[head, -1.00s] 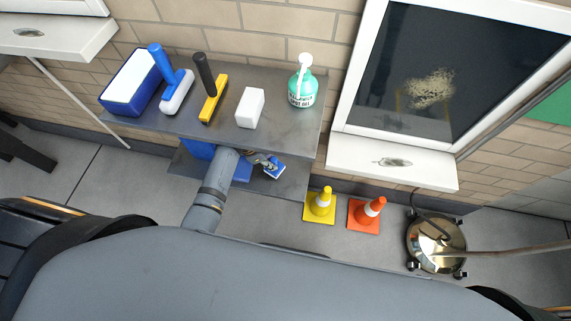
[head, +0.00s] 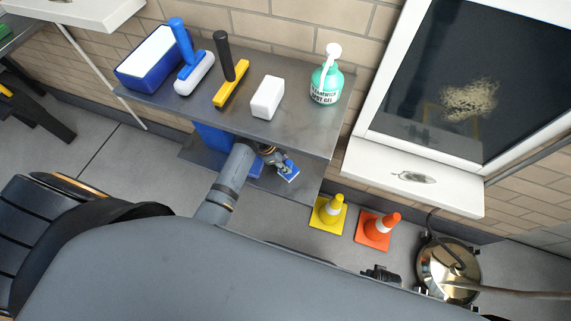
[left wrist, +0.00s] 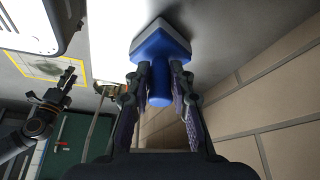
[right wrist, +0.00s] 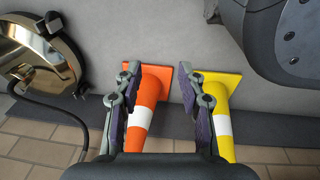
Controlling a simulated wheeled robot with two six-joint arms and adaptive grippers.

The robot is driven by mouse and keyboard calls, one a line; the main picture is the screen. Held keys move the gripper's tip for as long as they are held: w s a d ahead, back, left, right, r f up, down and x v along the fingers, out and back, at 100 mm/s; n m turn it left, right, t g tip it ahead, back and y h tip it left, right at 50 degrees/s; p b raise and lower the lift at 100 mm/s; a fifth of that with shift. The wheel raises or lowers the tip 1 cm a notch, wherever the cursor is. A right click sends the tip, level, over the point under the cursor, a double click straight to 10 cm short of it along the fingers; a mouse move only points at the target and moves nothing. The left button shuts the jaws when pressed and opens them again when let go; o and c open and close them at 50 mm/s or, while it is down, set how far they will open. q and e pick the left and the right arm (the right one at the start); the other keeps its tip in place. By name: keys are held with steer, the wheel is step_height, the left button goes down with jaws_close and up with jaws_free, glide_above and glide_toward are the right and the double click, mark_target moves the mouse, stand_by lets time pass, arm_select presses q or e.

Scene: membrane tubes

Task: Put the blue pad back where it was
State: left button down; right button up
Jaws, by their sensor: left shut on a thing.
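The blue pad (head: 289,172) has a blue body and a pale face. My left gripper (head: 278,160) is shut on it, beside the lower shelf (head: 305,188) and below the upper shelf's front edge. In the left wrist view the blue pad (left wrist: 160,50) shows large, its blue grip between the fingers (left wrist: 160,72). Whether it touches a surface, I cannot tell. My right gripper (right wrist: 160,75) is open and empty in the right wrist view, with the cones beyond its fingers. It shows small and dark in the head view (head: 380,274).
The upper shelf (head: 300,133) holds a blue tub (head: 150,75), a blue-handled tool (head: 192,70), a yellow squeegee (head: 231,85), a white block (head: 267,97) and a green bottle (head: 325,84). A yellow cone (head: 328,213), an orange cone (head: 378,230) and a brass vessel (head: 448,268) stand right.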

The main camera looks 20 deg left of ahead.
mark_target(279, 170)
arm_select(q)
steer(key=c, duration=1.2)
jaws_free()
steer(key=shift+o, duration=0.2)
steer(key=shift+a+r, duration=0.1)
steer(key=shift+r, duration=0.2)
steer(key=shift+s+a+r+p, duration=0.2)
steer(key=shift+a+r+p, duration=0.1)
steer(key=shift+a+r, duration=0.25)
steer(key=shift+s+a+r+p, duration=0.15)
steer(key=shift+a+r+p, duration=0.2)
steer(key=shift+r, duration=0.3)
steer(key=s+a, duration=0.1)
steer(key=a, duration=0.2)
steer(key=s+a, duration=0.1)
steer(key=a, duration=0.3)
steer(key=s+a, duration=0.2)
steer(key=a, duration=0.1)
steer(key=shift+a+f+p, duration=0.1)
steer(key=shift+a+p, duration=0.1)
steer(key=shift+p, duration=0.1)
steer(key=shift+w, duration=0.1)
arm_select(e)
steer(key=s, duration=0.1)
steer(key=s+f, duration=0.1)
steer(key=s, duration=0.1)
steer(key=shift+d, duration=0.15)
steer(key=shift+w+r, duration=0.1)
